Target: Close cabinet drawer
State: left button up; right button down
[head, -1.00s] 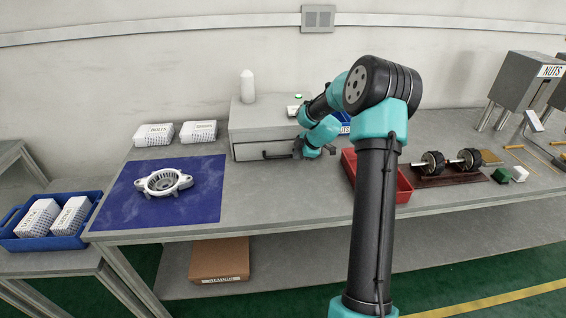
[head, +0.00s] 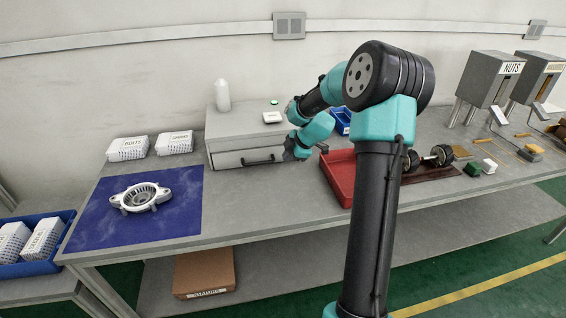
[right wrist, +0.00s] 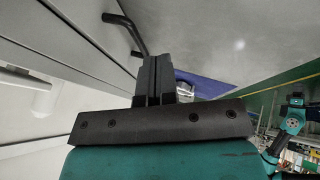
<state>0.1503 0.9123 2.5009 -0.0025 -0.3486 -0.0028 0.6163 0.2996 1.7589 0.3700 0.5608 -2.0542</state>
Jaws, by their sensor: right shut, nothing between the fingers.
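The grey cabinet (head: 225,128) stands on the table against the wall. Its drawer front (head: 225,160) faces the front of the table and carries a dark bar handle (head: 258,161). The drawer front looks nearly flush with the cabinet; I cannot tell whether a small gap is left. My right gripper (head: 289,156) is just right of the handle, by the drawer's right end, shut and empty. In the right wrist view its shut fingers (right wrist: 153,80) point toward the dark handle (right wrist: 127,32), apparently without gripping it. My left gripper is not in view.
A red tray (head: 340,183) lies right of the gripper. A blue mat (head: 100,215) with a metal alternator housing (head: 141,197) lies to the left. A white bottle (head: 222,95) and small box (head: 272,117) stand on the cabinet. Bare table lies in front of the drawer.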

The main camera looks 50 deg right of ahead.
jog(key=v, duration=0.4)
dwell(0.4)
